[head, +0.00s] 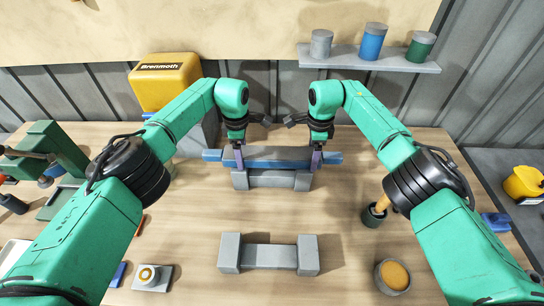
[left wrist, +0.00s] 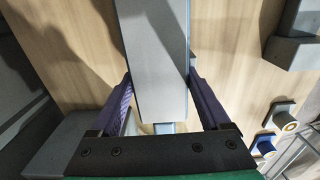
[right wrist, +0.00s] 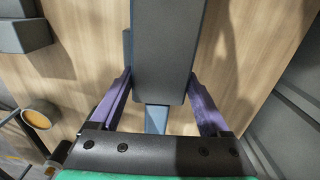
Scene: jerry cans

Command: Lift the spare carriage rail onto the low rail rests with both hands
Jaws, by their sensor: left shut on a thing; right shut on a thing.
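The spare carriage rail (head: 278,155) is a long grey bar with blue ends, lying left to right at the back middle of the table. My left gripper (head: 238,158) is shut on it near its left end, and my right gripper (head: 316,158) near its right end. The rail fills the space between the purple fingers in the left wrist view (left wrist: 160,70) and the right wrist view (right wrist: 165,60). A grey two-block stand (head: 272,180) is just below and in front of the rail; I cannot tell if they touch. A similar low grey stand (head: 268,256), empty, is nearer me.
A yellow Brenmoth box (head: 165,82) stands at the back left. A green machine (head: 55,155) is on the left. A dark cup (head: 374,215) and a grey bowl (head: 393,277) are on the right. A shelf with cans (head: 368,60) is above. Table between the stands is clear.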

